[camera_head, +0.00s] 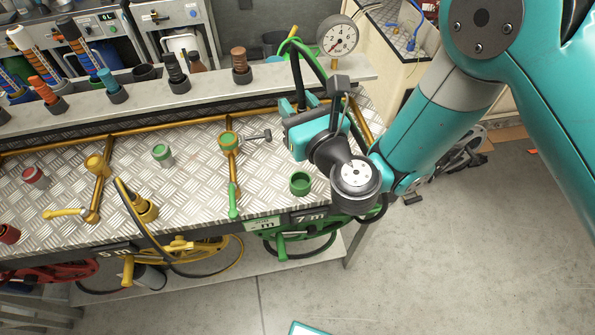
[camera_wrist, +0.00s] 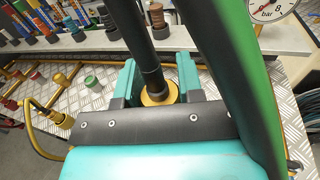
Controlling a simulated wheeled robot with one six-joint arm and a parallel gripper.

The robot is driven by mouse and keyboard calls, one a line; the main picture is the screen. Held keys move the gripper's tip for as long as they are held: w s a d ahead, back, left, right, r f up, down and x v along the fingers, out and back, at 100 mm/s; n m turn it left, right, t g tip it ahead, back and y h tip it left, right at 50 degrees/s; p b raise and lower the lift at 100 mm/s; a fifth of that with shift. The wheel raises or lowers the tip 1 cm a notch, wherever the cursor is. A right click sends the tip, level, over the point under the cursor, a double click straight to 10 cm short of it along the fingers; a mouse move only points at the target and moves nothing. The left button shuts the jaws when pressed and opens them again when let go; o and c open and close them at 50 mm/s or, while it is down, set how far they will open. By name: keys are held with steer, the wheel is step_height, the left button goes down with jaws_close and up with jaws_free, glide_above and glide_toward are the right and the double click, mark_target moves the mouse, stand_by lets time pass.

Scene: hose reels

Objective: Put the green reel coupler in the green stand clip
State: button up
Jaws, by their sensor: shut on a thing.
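My gripper (camera_head: 297,112) is above the right part of the checkered metal bench, shut on the end of a black hose with a green band, the green reel coupler. In the wrist view its brass collar (camera_wrist: 158,93) shows between the two teal fingers; the fingers hide the coupler's sides. The hose rises from the jaws and loops over. An open, empty green cup (camera_head: 300,183) stands at the bench's front edge, above the green reel, below and in front of my gripper; it looks like the green stand clip. The coupler is apart from it.
A brass pipe with a green collar (camera_head: 229,141) and green lever (camera_head: 233,200) stands left of the cup. A green-topped cap (camera_head: 162,154) and a yellow hose coupler (camera_head: 144,208) are further left. A pressure gauge (camera_head: 338,38) and shelf stand behind.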

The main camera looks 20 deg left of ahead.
steer(key=shift+a+f+b, duration=0.1)
steer(key=shift+f+b, duration=6.15)
steer(key=shift+f, duration=1.95)
steer(key=shift+f, duration=0.1)
steer(key=shift+f, duration=0.1)
steer(key=o, duration=1)
